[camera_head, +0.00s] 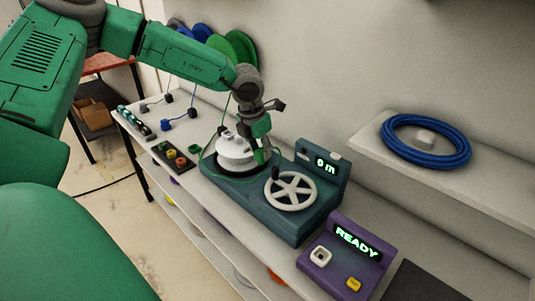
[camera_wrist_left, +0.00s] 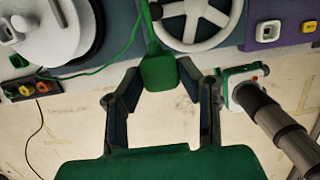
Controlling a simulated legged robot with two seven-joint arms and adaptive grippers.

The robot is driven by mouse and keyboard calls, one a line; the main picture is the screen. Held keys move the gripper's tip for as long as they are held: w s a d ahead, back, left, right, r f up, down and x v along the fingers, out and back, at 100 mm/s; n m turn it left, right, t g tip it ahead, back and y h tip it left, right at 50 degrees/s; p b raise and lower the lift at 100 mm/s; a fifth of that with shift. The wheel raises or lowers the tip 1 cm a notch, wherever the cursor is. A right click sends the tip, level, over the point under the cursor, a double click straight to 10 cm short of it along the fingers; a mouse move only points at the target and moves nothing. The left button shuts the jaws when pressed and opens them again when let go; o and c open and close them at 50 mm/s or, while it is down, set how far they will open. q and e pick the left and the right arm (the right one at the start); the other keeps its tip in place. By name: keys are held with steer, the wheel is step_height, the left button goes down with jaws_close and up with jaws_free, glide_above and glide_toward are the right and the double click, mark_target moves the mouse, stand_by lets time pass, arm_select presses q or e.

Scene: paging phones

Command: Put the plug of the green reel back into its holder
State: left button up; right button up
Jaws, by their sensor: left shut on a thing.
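The green reel (camera_head: 240,48) is at the back wall beside blue and dark reels, and its thin green cord (camera_head: 226,112) hangs down toward the bench. My left gripper (camera_head: 262,152) is above the teal machine, between its white drum and its handwheel. In the left wrist view my left gripper (camera_wrist_left: 158,82) is shut on the green plug (camera_wrist_left: 158,73), with the green cord leading up from it. In the head view I cannot clearly separate the plug from the fingers. I cannot make out the green plug's empty holder. My right gripper is not in view.
The teal machine (camera_head: 250,202) carries a white drum (camera_head: 238,153), a handwheel (camera_head: 291,191) and a "0 m" display. A purple READY box (camera_head: 345,262) stands right.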

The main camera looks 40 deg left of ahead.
arm_select(q)
steer(key=w+a, duration=0.2)
steer(key=a, duration=1.6)
steer(key=shift+w+a+b, duration=0.3)
steer(key=shift+w+b, duration=0.05)
steer(key=shift+b, duration=0.1)
steer(key=shift+r, duration=0.1)
